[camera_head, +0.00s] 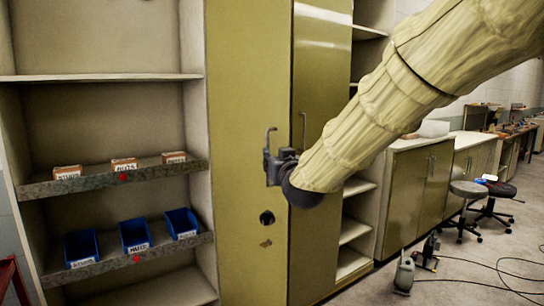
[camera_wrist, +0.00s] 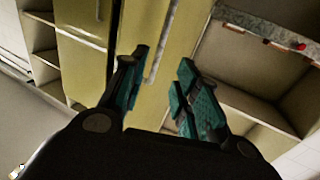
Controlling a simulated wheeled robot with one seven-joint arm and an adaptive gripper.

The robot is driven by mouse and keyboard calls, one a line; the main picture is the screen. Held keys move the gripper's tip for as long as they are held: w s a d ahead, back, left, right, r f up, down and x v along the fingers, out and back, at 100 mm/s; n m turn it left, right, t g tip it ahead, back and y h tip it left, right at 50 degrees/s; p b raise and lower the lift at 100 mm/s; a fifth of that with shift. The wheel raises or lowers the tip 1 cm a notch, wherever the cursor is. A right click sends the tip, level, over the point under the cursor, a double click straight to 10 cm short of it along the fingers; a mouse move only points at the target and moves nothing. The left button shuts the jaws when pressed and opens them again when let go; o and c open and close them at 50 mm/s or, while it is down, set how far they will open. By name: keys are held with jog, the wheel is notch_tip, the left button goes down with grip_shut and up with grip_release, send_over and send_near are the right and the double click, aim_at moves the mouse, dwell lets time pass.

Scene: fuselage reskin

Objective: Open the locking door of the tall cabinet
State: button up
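The tall cabinet is olive-yellow. Its left door panel (camera_head: 235,100) carries a bar handle (camera_head: 269,139), a round black lock (camera_head: 267,217) and a small metal piece (camera_head: 265,243) below it. Its right panel (camera_head: 320,75) has its own handle (camera_head: 303,125); whether either panel stands ajar I cannot tell. My gripper (camera_head: 272,165) is at the left panel's handle and hides its lower part. In the wrist view, my gripper's teal-padded fingers (camera_wrist: 160,88) are apart, with the metal handle bar (camera_wrist: 160,45) running between them. Contact with the bar is not clear.
Open shelves (camera_head: 110,77) at left hold small boxes (camera_head: 124,165) and blue bins (camera_head: 135,234). At right are a low cabinet (camera_head: 415,195), stools (camera_head: 468,190) and a grey floor object (camera_head: 404,274) with cables. The floor between them is partly free.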

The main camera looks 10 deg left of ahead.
jog(key=shift+v, duration=0.9)
